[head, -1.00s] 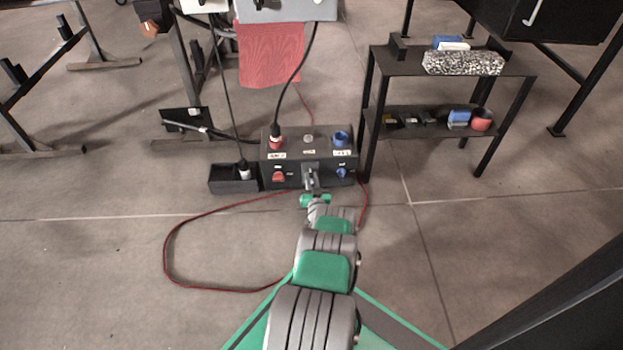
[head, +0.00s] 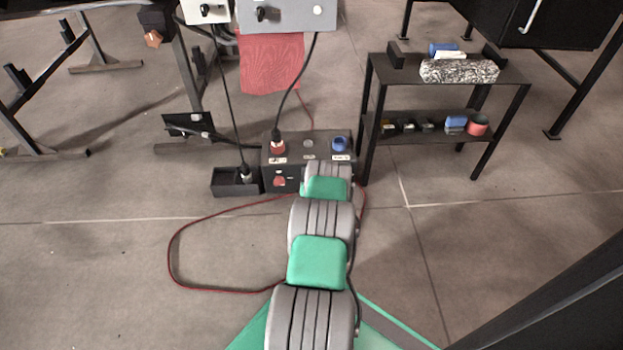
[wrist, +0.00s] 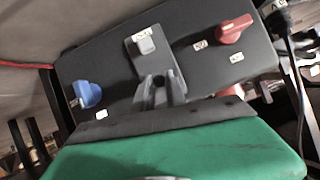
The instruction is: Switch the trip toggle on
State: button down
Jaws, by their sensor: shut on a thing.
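A dark control box (head: 296,137) stands on the floor; my arm hides the right of its front in the head view. In the wrist view the box (wrist: 105,62) is tilted in the picture, with a red knob (wrist: 235,28) at right and a blue knob (wrist: 87,93) at left. A grey plate (wrist: 168,60) with a pale square nub lies between them. My gripper (wrist: 160,90) is at this plate, its fingers shut on the trip toggle (wrist: 159,80), which they mostly hide. I cannot tell the toggle's position. My gripper is hidden in the head view.
A red cable (head: 172,262) loops on the floor.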

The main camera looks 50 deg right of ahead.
jog(key=shift+w+r+g+y+b, duration=0.2)
jog(key=shift+r+g+y+b, duration=0.2)
jog(key=shift+g+y, duration=0.45)
jog(key=shift+w+d+r+g+y+b, duration=0.15)
jog(key=shift+r+g+y+b, duration=0.1)
jog(key=shift+g+y+b, duration=0.35)
jog(key=shift+r, duration=0.1)
jog(key=c, duration=1.4)
grip_release()
jog(key=shift+d, duration=0.1)
jog(key=shift+o, duration=0.2)
